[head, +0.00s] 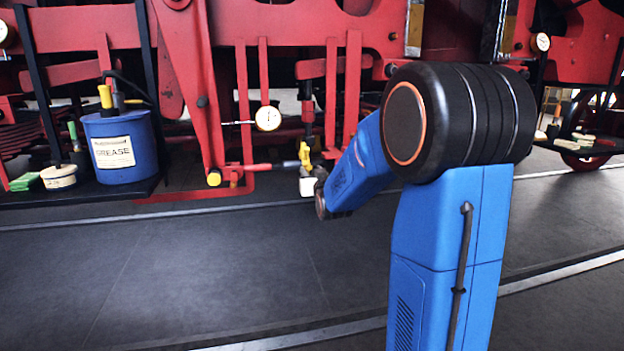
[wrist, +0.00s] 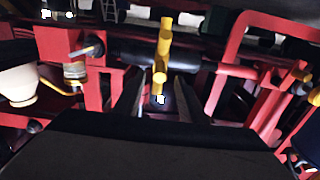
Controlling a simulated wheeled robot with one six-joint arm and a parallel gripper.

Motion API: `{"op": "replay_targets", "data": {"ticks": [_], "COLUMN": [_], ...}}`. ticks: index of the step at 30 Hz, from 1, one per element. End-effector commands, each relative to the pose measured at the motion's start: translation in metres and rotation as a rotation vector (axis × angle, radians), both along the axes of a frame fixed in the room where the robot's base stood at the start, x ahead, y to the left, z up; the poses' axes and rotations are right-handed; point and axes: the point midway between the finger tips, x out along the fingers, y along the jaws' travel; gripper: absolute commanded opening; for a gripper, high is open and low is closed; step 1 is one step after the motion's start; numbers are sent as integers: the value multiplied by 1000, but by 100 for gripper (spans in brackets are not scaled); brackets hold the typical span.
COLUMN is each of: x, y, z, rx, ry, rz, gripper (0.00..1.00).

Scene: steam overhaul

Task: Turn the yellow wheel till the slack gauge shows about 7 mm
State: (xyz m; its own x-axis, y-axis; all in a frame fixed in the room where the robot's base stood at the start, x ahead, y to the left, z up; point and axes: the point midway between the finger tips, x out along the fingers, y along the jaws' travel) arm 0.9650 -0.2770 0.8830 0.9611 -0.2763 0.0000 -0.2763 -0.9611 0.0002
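The yellow wheel (head: 305,155) sits at the right end of a red rod, low on the red frame. In the wrist view it shows nearly edge-on as an upright yellow bar (wrist: 163,50) on a dark cylinder. My gripper (wrist: 158,88) is open, with its two dark fingers apart on either side of the wheel's lower part. I cannot tell whether they touch it. In the head view my wrist is just right of and below the wheel, and the fingertips are not clear. A round white gauge (head: 268,118) hangs above left of the wheel; its reading is too small to make out.
A blue grease bucket (head: 122,148) stands on a dark shelf at the left. Other dials (head: 541,42) sit on the red frame. Red bars flank the wheel closely in the wrist view (wrist: 237,70). The grey floor (head: 180,270) in front is clear.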

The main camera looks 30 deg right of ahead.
Motion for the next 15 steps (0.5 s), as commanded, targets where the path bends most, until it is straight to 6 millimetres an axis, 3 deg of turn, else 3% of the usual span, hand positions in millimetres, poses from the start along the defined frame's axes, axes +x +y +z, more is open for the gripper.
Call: {"op": "replay_targets", "data": {"ticks": [15], "x": [46], "y": [-13], "z": [-1], "rx": [0], "ry": [0], "rz": [0], "gripper": [38]}}
